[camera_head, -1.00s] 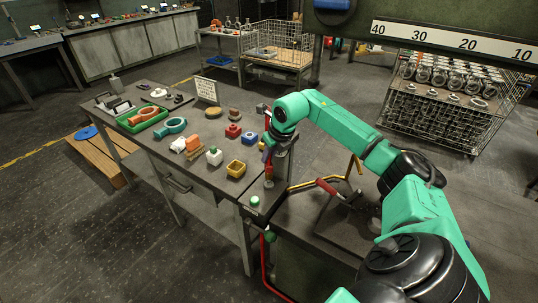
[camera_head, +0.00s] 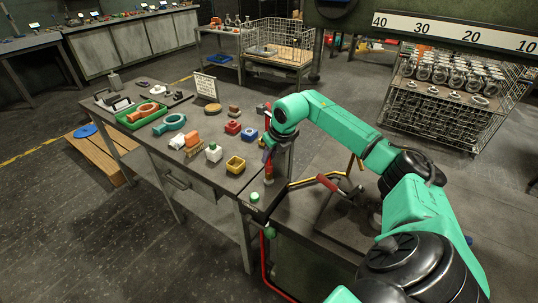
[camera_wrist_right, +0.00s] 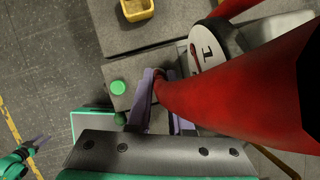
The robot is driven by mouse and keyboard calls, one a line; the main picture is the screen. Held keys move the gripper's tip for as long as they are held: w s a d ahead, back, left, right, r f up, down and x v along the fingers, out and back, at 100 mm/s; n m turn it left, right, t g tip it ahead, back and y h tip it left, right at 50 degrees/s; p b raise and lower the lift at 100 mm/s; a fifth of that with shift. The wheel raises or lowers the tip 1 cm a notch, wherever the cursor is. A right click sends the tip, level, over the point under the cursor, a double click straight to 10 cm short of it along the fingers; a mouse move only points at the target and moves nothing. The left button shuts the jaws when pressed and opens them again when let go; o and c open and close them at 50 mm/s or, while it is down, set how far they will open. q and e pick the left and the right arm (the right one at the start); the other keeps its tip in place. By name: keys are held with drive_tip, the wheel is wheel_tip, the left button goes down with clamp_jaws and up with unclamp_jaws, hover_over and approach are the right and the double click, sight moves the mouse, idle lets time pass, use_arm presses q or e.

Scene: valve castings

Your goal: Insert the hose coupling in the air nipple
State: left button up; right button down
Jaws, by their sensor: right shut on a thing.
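My right gripper (camera_head: 268,153) is at the front right corner of the workbench, pointing down. In the right wrist view its purple fingers (camera_wrist_right: 161,100) are shut on the red hose coupling (camera_wrist_right: 178,92), whose thick red hose fills the right side. In the head view the red coupling (camera_head: 269,172) stands about upright below the gripper, close above the bench corner. The air nipple is not clearly seen; the coupling and fingers cover that spot, so I cannot tell whether they touch. A teal part at the lower left of the wrist view (camera_wrist_right: 22,155) looks like my left gripper, too small to read.
A green round button (camera_head: 255,197) is beside the coupling and shows in the wrist view (camera_wrist_right: 118,88). A yellow open box (camera_head: 235,165) and several castings stand on the bench (camera_head: 215,178).

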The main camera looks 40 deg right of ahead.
drive_tip(key=shift+f+b, duration=0.3)
drive_tip(key=shift+f, duration=0.2)
drive_tip(key=c, duration=0.7)
unclamp_jaws()
drive_tip(key=shift+c, duration=0.2)
drive_tip(key=b+v, duration=0.1)
drive_tip(key=v, duration=1.3)
drive_tip(key=shift+r, duration=0.35)
